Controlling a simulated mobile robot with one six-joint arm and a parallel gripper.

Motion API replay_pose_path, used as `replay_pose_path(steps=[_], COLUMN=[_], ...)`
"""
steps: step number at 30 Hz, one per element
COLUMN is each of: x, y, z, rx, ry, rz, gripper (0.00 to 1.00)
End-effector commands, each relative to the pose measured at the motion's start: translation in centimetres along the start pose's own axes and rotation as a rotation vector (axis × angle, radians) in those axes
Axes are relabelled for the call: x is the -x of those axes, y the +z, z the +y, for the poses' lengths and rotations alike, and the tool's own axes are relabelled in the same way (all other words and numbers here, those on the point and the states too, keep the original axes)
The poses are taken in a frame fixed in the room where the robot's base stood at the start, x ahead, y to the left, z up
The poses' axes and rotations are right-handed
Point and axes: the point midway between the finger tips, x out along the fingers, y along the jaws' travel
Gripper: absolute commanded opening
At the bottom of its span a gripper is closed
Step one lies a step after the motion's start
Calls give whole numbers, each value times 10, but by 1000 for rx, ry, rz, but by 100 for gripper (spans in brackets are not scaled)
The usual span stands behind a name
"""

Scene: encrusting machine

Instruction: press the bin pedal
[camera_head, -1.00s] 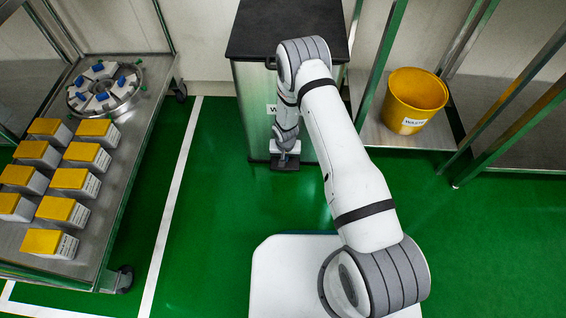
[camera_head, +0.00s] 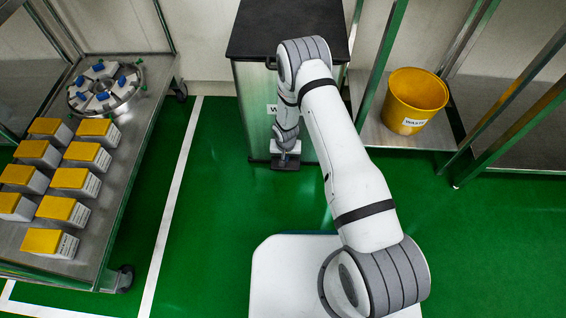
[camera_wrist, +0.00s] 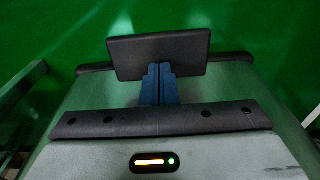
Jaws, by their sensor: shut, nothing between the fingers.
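The bin (camera_head: 252,110) is a metallic cabinet with a black top, standing against the back wall with a partly hidden label on its front. Its pedal (camera_head: 285,166) is a dark plate low at the front, near the floor. In the wrist view the pedal (camera_wrist: 185,56) is a black rectangle. My gripper (camera_wrist: 158,70) is shut and empty, its blue-grey fingertips overlapping the pedal's middle. Whether they press on it or hover just above is hard to tell. In the head view my gripper (camera_head: 286,154) is low in front of the bin, partly hidden by my wrist.
A steel cart (camera_head: 95,225) at left carries yellow-topped boxes (camera_head: 63,210) and a round fixture (camera_head: 104,90). A yellow waste bucket (camera_head: 415,98) stands on a shelf at right. Green floor (camera_head: 220,200) is clear left of my arm.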

Motion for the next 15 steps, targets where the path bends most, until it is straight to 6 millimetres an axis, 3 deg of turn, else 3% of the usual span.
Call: replay_pose_path(steps=[15], x=[-31], y=[3], z=[1], rx=[-1], ry=[0], rz=[0], gripper=[0])
